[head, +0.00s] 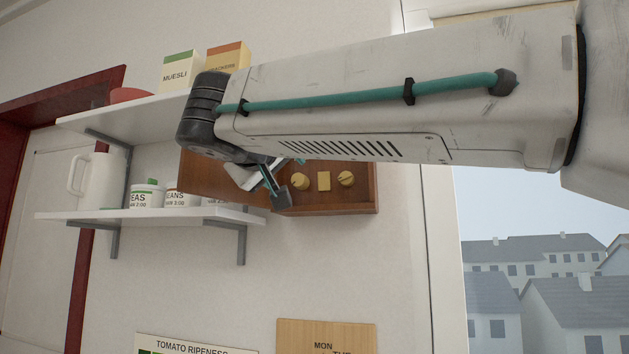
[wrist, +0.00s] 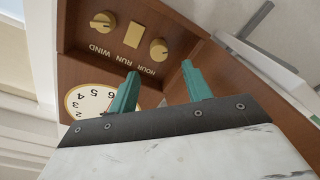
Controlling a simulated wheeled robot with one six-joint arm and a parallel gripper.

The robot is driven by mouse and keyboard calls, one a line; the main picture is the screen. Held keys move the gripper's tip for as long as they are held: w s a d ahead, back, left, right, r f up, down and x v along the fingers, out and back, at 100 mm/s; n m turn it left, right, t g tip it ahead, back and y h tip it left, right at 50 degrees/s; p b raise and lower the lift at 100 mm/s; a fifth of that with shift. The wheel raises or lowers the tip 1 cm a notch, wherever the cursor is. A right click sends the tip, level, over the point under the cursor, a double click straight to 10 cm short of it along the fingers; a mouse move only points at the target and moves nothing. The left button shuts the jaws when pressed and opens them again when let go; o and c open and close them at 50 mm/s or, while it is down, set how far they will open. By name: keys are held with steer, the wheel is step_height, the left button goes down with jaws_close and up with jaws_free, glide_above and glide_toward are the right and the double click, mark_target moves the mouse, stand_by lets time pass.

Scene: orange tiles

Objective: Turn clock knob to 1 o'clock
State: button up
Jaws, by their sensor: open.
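In the head view my gripper (head: 287,182) is just left of that knob. The cream dial (wrist: 82,100) is partly covered by one finger; its hands are unclear.
A square RUN button (wrist: 131,35) and the round WIND knob (wrist: 103,21) sit beside the HOUR knob. Cans (head: 147,196) and a white jug (head: 97,176) stand left on the lower shelf (head: 85,215). Boxes stand on the upper shelf (head: 95,116). A window is at right.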

mark_target(299, 180)
steer(key=x, duration=0.7)
steer(key=shift+d, duration=0.15)
steer(key=c, duration=1)
steer(key=shift+o, duration=0.2)
steer(key=shift+d, duration=0.2)
steer(key=shift+a, duration=0.15)
